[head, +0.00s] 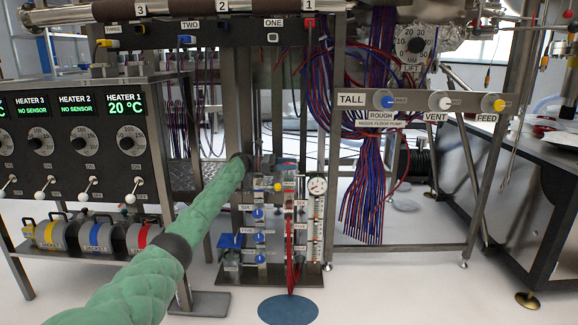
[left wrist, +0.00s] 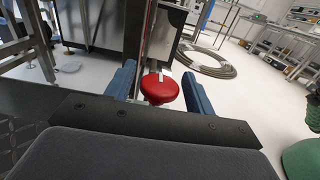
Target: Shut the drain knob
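A round red knob (left wrist: 160,90) with a pale tab on top shows in the left wrist view, in front of a metal post. I see no label on it, so I cannot tell for sure that it is the drain knob. My left gripper (left wrist: 159,72) is open, with one blue finger on each side of the red knob and a gap visible at each side. In the head view my green-sleeved left arm reaches to the middle of the frame, and its gripper (head: 282,163) is small and partly hidden behind the valve panel. My right gripper is not in view.
A rail (head: 425,101) with ROUGH, VENT and FEED knobs is at right. Wire bundles (head: 372,190) hang behind it. A heater console (head: 75,135) stands at left.

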